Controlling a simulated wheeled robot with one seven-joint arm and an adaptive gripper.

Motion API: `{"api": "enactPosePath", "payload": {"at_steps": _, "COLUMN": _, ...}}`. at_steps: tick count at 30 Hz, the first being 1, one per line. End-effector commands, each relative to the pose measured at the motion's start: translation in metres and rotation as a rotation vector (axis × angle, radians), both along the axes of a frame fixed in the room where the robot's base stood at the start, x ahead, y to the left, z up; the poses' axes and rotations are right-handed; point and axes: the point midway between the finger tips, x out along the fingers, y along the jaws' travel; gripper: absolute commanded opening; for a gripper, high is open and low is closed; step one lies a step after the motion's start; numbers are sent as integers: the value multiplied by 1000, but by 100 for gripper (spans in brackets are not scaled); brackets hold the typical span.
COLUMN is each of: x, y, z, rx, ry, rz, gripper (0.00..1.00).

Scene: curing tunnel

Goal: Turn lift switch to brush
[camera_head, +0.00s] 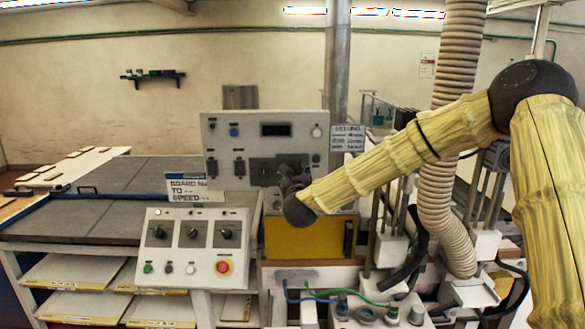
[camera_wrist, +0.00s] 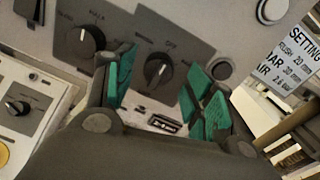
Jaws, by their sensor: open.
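In the wrist view, a dark rotary knob (camera_wrist: 158,71) with a pale pointer line sits on a grey plate of the upper panel. My gripper (camera_wrist: 163,88) is open, with green pads on either side of this knob in the picture; contact cannot be told. A second dark knob (camera_wrist: 84,42) is on the plate to its left. The lettering is blurred, so I cannot tell which knob is the lift switch. In the head view, my gripper (camera_head: 291,178) is in front of the upper panel (camera_head: 222,130) and partly hides its dark switch plate (camera_head: 262,170).
The lower console (camera_head: 172,215) has three knobs and a red button (camera_head: 223,267), left of my gripper. A setting sign (camera_head: 347,138) is right of the panel. A ribbed hose (camera_head: 437,205) stands at right. A sign about speed (camera_head: 190,186) is left of the panel.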

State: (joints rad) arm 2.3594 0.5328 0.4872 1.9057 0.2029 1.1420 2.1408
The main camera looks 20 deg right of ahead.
Motion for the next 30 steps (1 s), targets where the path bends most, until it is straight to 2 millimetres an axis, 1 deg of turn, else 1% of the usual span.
{"api": "enactPosePath", "payload": {"at_steps": 3, "x": 10, "y": -2, "z": 1, "rx": -3, "ry": 2, "rz": 1, "gripper": 54}}
{"api": "enactPosePath", "payload": {"at_steps": 6, "x": 14, "y": -2, "z": 0, "rx": -3, "ry": 1, "rz": 2, "gripper": 54}}
{"api": "enactPosePath", "payload": {"at_steps": 15, "x": 15, "y": -3, "z": -1, "rx": -2, "ry": 1, "rz": 2, "gripper": 54}}
{"api": "enactPosePath", "payload": {"at_steps": 17, "x": 15, "y": -3, "z": -1, "rx": -1, "ry": 1, "rz": 2, "gripper": 45}}
{"api": "enactPosePath", "payload": {"at_steps": 21, "x": 15, "y": -3, "z": -1, "rx": -1, "ry": 1, "rz": 2, "gripper": 19}}
{"api": "enactPosePath", "payload": {"at_steps": 23, "x": 15, "y": -3, "z": -1, "rx": -1, "ry": 0, "rz": 1, "gripper": 8}}
{"api": "enactPosePath", "payload": {"at_steps": 30, "x": 15, "y": -3, "z": -2, "rx": -11, "ry": 4, "rz": 1, "gripper": 8}}
